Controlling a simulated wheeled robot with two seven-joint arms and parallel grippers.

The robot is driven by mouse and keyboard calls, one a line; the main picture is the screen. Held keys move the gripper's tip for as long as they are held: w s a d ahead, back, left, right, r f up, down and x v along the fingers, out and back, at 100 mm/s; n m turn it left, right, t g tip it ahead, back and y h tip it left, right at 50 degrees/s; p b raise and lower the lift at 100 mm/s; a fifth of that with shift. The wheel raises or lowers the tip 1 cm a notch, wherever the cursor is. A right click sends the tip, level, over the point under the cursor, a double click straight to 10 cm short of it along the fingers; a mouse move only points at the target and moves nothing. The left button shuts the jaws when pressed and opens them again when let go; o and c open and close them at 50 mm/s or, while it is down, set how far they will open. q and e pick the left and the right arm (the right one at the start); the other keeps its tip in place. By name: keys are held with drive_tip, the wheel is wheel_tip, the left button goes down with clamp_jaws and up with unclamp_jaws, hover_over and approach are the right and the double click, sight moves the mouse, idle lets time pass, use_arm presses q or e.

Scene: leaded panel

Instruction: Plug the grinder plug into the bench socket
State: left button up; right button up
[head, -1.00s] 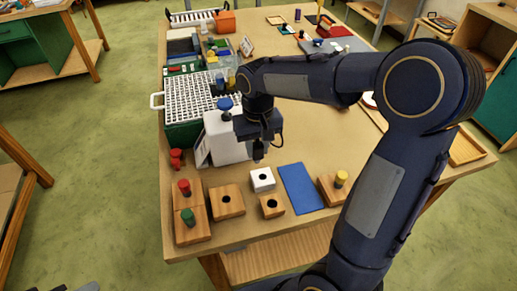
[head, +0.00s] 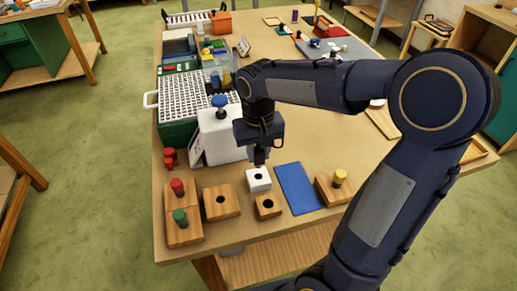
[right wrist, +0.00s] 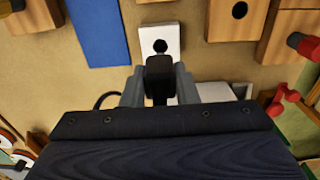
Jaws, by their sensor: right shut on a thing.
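The bench socket, a small white block (head: 259,183) with a dark hole in its top, sits near the front of the table. It also shows in the right wrist view (right wrist: 169,33). My right gripper (head: 260,158) points down just behind and above it. In the right wrist view the gripper (right wrist: 160,88) is shut on the black grinder plug (right wrist: 159,76). The plug's end appears close to the socket hole; whether they touch I cannot tell. A white machine with a blue knob (head: 216,135), perhaps the grinder, stands behind left. My left gripper is not in view.
Wooden blocks with holes (head: 221,203) and with red and green knobs (head: 184,228) stand left of the socket. A blue mat (head: 297,188) and a yellow-knobbed block (head: 333,190) lie right. A white grid over a green crate (head: 177,133) is behind.

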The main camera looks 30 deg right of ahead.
sight(258, 167)
drive_tip(key=shift+f+b, duration=0.95)
drive_tip(key=shift+f, duration=0.7)
idle(0.5)
drive_tip(key=shift+f+b, duration=0.9)
drive_tip(key=shift+f, duration=0.65)
drive_tip(key=o, duration=1)
drive_tip(key=shift+r, duration=0.15)
wheel_tip(258, 167, up, 8)
drive_tip(key=shift+f, duration=0.15)
drive_tip(key=shift+s, duration=0.1)
